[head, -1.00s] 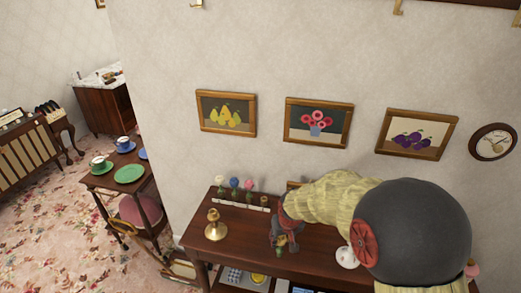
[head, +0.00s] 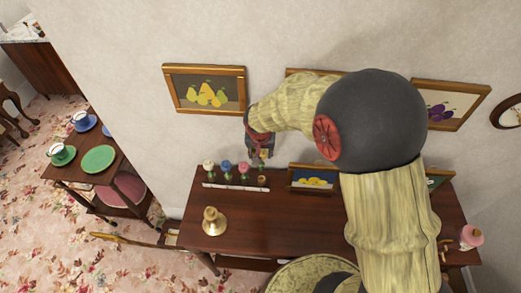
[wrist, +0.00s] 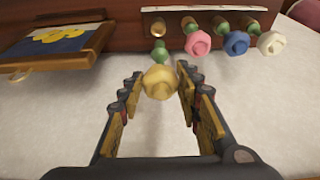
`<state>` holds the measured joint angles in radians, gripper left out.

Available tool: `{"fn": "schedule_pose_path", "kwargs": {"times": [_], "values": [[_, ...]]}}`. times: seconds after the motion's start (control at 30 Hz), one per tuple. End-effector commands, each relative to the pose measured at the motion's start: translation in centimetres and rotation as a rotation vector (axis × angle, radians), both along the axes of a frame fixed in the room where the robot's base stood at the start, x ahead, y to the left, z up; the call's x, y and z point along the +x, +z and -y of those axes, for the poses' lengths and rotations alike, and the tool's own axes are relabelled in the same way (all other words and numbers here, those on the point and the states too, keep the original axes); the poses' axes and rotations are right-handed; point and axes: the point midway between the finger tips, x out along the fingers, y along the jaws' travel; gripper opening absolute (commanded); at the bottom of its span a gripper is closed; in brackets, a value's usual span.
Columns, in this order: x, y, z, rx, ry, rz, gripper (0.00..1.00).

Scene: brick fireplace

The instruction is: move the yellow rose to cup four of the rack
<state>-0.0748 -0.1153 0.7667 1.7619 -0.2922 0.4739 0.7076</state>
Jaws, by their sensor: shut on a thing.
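The yellow rose (wrist: 160,82) is between the fingers of my gripper (wrist: 159,74), which is shut on it. Its green stem points away from the gripper toward the table. In the head view my gripper (head: 260,154) is above the right end of the white rack (head: 222,186). The rack holds a white rose (head: 208,166), a blue rose (head: 226,168) and a pink rose (head: 244,168). Cup four (head: 262,180), at the right end, shows below my gripper. In the wrist view the stem lines up near this cup (wrist: 156,27); I cannot tell whether it enters it.
A small framed lemon picture (head: 312,183) stands right of the rack, close to the gripper. The wall with hung pictures (head: 204,90) is close behind. The front middle of the tabletop (head: 290,225) is clear.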

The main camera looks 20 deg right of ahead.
Motion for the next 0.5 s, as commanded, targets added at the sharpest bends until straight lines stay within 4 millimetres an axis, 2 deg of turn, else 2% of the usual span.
{"fn": "schedule_pose_path", "kwargs": {"times": [0.27,0.5], "values": [[0.0,-0.1,0.0,-0.002,0.002,0.0,0.16],[0.0,-2.0,0.0,-0.002,0.002,0.0,0.16]]}}
